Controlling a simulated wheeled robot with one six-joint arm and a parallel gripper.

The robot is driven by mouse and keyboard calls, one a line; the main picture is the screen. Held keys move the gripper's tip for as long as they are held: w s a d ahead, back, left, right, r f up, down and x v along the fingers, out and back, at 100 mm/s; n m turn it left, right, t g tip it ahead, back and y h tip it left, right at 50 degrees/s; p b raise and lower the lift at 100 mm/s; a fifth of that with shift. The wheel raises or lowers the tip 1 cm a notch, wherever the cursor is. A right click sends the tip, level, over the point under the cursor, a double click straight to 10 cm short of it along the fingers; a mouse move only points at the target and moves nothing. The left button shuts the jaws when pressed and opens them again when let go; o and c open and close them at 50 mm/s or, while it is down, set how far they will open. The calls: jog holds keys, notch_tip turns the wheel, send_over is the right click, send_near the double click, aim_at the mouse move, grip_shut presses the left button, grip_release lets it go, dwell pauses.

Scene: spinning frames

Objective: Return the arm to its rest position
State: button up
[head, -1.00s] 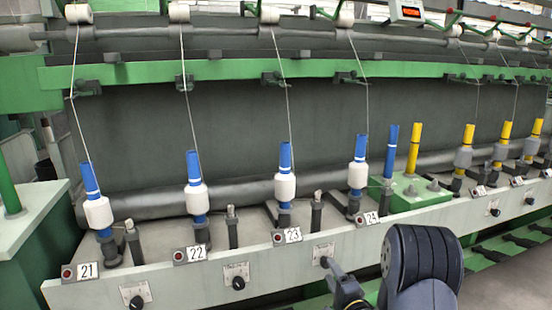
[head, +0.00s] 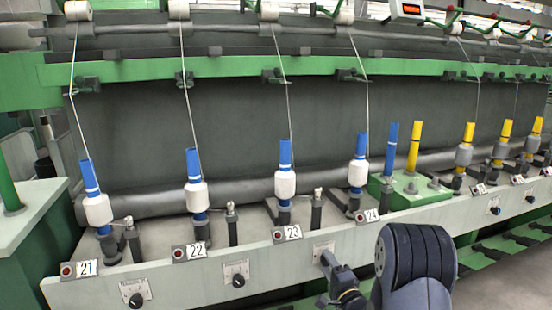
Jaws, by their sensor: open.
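My gripper (head: 328,278) shows small and dark at the bottom, right of centre, in front of the pale front rail of the spinning frame. It is open, and I see nothing held in it. My dark, rounded arm link stands just right of it and hides part of the rail. The arm is folded low near the bottom edge of the view. Its lower part is cut off by the picture's edge.
The spinning frame (head: 150,72) spans the view. White-wound blue bobbins (head: 196,195) stand at labels 21 to 24. A green block (head: 415,198) holds a bare blue and a bare yellow tube. Grey-wound yellow bobbins (head: 464,155) stand right. A green-sided cabinet (head: 30,215) is left.

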jog(key=n, duration=0.5)
jog(key=shift+s+d+n+y+b, duration=0.1)
jog(key=shift+n+y+b, duration=0.2)
jog(key=shift+d+n+g+y+b, duration=0.15)
jog(key=shift+n+g, duration=0.25)
jog(key=shift+n, duration=3.35)
jog(key=shift+d+n+g+y+b, duration=0.15)
jog(key=shift+n+g, duration=0.25)
jog(key=shift+n, duration=3.35)
jog(key=shift+a, duration=0.1)
